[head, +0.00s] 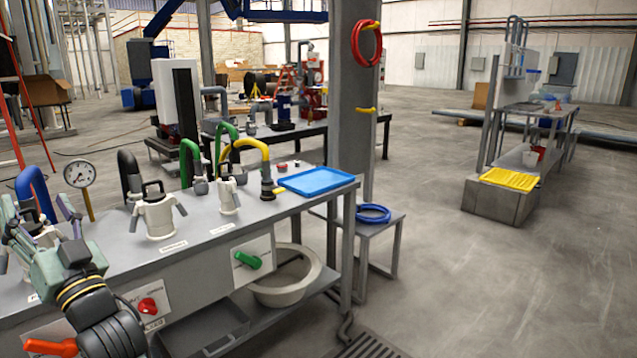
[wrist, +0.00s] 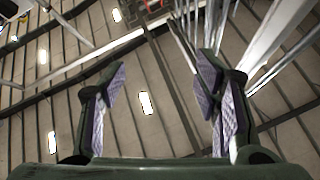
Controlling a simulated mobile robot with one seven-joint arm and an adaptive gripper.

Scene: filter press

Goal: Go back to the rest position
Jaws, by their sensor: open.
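My gripper (wrist: 160,100) is open and empty in the wrist view, its two padded fingers apart with the ceiling behind them. In the head view my gripper (head: 40,205) and wrist show at the lower left, in front of the left part of the grey bench (head: 205,262). The gripper is raised and partly covers a pale filter housing behind it. I cannot tell from the head view whether it touches anything.
The bench carries a pressure gauge (head: 80,174), a pale filter housing (head: 158,216), a smaller one (head: 229,196), coloured hoses and a blue tray (head: 316,181). A column (head: 352,110) stands behind the tray. A small side table (head: 376,216) holds a blue hose coil. Open floor (head: 480,280) lies to the right.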

